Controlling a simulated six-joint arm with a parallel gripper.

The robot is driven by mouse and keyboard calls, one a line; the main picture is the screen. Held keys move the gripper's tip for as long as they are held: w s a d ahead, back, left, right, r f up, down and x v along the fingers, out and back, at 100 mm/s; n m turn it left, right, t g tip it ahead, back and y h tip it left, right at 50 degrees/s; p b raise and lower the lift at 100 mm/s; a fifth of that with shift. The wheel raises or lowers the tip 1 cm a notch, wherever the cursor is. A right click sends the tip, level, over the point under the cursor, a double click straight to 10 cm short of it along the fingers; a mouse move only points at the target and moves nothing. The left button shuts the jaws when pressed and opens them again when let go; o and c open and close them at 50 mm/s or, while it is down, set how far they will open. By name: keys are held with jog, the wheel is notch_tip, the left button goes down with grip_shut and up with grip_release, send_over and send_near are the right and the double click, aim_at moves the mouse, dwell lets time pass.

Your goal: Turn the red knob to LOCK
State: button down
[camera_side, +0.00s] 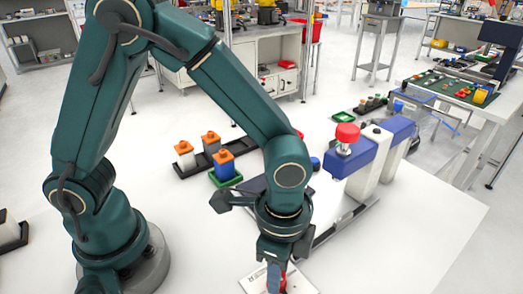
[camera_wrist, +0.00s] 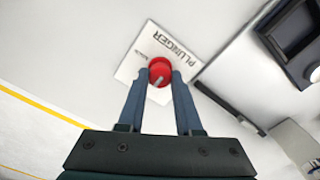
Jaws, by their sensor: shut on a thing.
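The red knob (camera_wrist: 160,67) stands on a white plate (camera_wrist: 134,58) marked PLUNGER in the wrist view, with a pale grey pointer mark on its top. A smaller label beside the knob is too small to read. My gripper (camera_wrist: 160,76) has its two blue fingers on either side of the knob, shut on it. In the side view my gripper (camera_side: 272,266) points down at the bottom edge of the picture. The red knob (camera_side: 283,283) shows only partly behind the fingers there, and the picture's edge cuts off the plate (camera_side: 254,281).
A blue and white device with a red cap (camera_side: 347,132) stands to the right of my arm. Orange-topped white and blue blocks (camera_side: 224,163) stand in trays behind my arm. The white tabletop (camera_side: 420,225) is clear at the right.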

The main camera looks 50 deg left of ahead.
jog(key=m, duration=0.4)
jog(key=shift+m, duration=2.6)
jog(key=shift+s, duration=0.1)
jog(key=c, duration=0.6)
grip_release()
jog(key=shift+r, duration=0.15)
jog(key=shift+r, duration=2.45)
